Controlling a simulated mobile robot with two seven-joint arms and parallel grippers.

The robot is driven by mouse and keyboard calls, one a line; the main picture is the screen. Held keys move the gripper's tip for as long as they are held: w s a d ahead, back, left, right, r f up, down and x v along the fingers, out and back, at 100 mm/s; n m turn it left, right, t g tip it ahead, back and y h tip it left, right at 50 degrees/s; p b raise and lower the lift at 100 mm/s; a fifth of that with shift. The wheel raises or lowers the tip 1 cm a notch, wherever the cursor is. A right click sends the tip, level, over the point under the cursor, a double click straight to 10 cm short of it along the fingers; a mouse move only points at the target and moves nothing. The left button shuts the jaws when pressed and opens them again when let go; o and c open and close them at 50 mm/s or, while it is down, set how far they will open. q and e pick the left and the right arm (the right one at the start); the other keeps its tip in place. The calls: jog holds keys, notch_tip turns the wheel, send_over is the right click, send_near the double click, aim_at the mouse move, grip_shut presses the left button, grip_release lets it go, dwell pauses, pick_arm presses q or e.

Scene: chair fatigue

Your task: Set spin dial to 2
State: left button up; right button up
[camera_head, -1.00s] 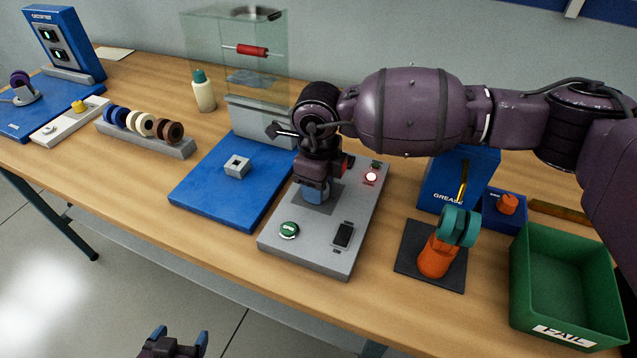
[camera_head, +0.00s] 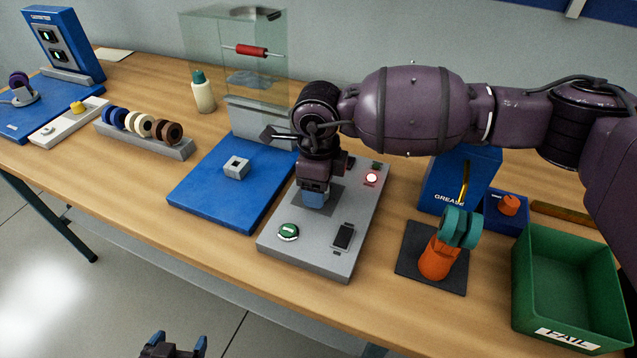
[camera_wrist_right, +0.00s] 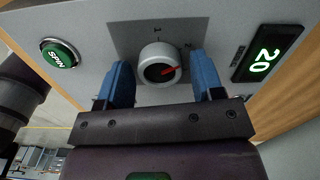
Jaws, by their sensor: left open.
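The spin dial (camera_wrist_right: 158,63) is a silver round knob with a red pointer, seen in the right wrist view on the grey control panel (camera_head: 305,251). Its pointer is turned toward the right of that view. My right gripper (camera_head: 314,198) is over the panel and hides the dial in the head view. In the wrist view its blue fingers (camera_wrist_right: 160,75) stand apart on either side of the dial, with visible gaps to it. My left gripper (camera_head: 174,343) is open and empty at the bottom edge, in front of the table.
The panel carries a green SPIN button (camera_head: 288,231), a display (camera_wrist_right: 267,55) reading 20 and a lit red lamp (camera_head: 371,178). A blue board (camera_head: 210,205) lies to its left. An orange and teal part (camera_head: 440,258) and a green FAIL bin (camera_head: 565,280) stand to its right.

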jog(key=shift+o, duration=0.6)
notch_tip(320, 180, up, 11)
jog(key=shift+p, duration=0.35)
jog(key=shift+f, duration=0.1)
